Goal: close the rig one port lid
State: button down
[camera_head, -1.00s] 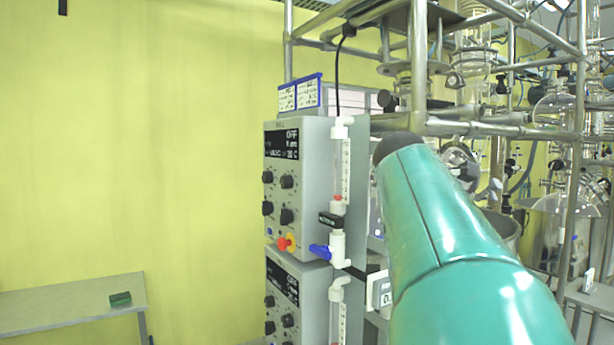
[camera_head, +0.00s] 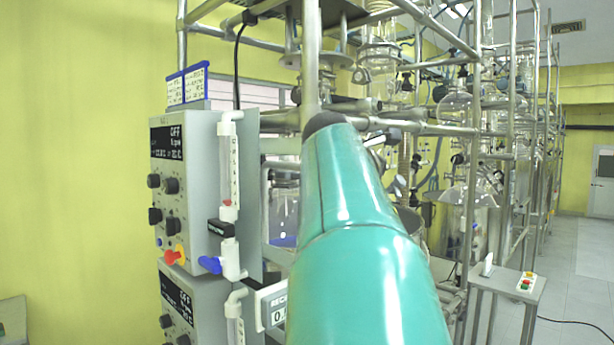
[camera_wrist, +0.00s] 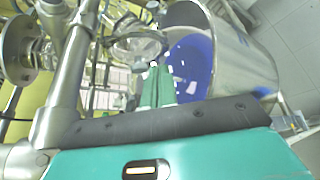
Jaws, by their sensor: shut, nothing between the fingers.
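The nearest glass reactor rig has a steel pipe frame (camera_head: 311,60) and stands behind my arm in the head view. My gripper (camera_wrist: 154,72) shows in the wrist view as two green fingers, shut and empty. A clear glass vessel top (camera_wrist: 137,42) lies just beyond the fingertips, apparently apart from them. I cannot make out the port lid for certain. In the head view my teal arm reaches forward and hides my gripper and part of the rig.
A steel pot (camera_wrist: 250,65) with a blue inside is right of the fingers. Grey control boxes (camera_head: 212,180) stand left of my arm. A small table (camera_head: 520,283) and open floor lie right.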

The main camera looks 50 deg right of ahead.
jog(key=x, duration=1.1)
jog(key=shift+d, duration=0.25)
jog(key=shift+s+r, duration=0.1)
jog(key=shift+r, duration=0.05)
